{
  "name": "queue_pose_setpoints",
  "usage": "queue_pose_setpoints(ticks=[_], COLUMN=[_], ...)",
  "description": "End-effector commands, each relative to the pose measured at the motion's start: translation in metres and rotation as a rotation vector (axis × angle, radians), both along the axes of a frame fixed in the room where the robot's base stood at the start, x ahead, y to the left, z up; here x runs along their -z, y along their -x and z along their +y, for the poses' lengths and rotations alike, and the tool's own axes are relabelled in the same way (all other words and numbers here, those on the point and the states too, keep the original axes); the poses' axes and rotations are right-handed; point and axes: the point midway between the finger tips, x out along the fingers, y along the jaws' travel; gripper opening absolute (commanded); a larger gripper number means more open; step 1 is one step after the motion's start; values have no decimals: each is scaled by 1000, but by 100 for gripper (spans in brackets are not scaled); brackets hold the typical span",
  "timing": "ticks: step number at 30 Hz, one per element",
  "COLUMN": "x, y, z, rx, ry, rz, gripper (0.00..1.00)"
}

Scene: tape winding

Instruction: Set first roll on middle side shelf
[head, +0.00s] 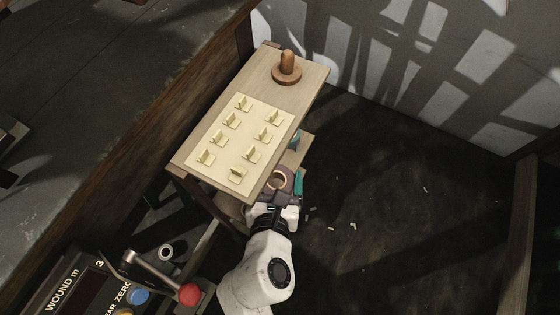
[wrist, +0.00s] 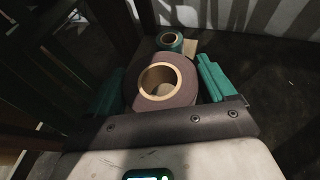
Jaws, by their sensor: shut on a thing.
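My gripper (head: 284,186) is shut on a mauve-brown roll (wrist: 184,93) with a tan core. In the wrist view the roll sits between the two green finger pads, its open core facing up toward the camera. In the head view the roll (head: 271,181) is low beside the near right edge of the wooden stand's top (head: 315,82), partly hidden by it. A lower shelf (head: 297,152) of the stand shows at its right side. I cannot tell whether the held roll touches a shelf.
A teal roll (wrist: 170,41) lies beyond the held roll; part of it shows in the head view (head: 295,139). A cream board (head: 222,150) with several small upright holders and a wooden post (head: 287,65) are on the stand's top. A winding counter (head: 85,290) is at lower left. Open floor (head: 400,190) is at right.

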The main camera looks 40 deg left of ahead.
Motion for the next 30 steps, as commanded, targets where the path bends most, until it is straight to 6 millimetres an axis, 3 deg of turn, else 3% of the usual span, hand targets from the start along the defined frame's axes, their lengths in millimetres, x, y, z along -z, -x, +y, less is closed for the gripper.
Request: queue_pose_setpoints(ticks=[6,12,22,30], x=[26,61,79,111], y=[-44,-67,-81,-84], z=[26,39,47,49], rx=[1,0,0,-1], ry=[-2,-1,0,0], rz=[-2,-1,0,0], gripper=[47,47,47,47])
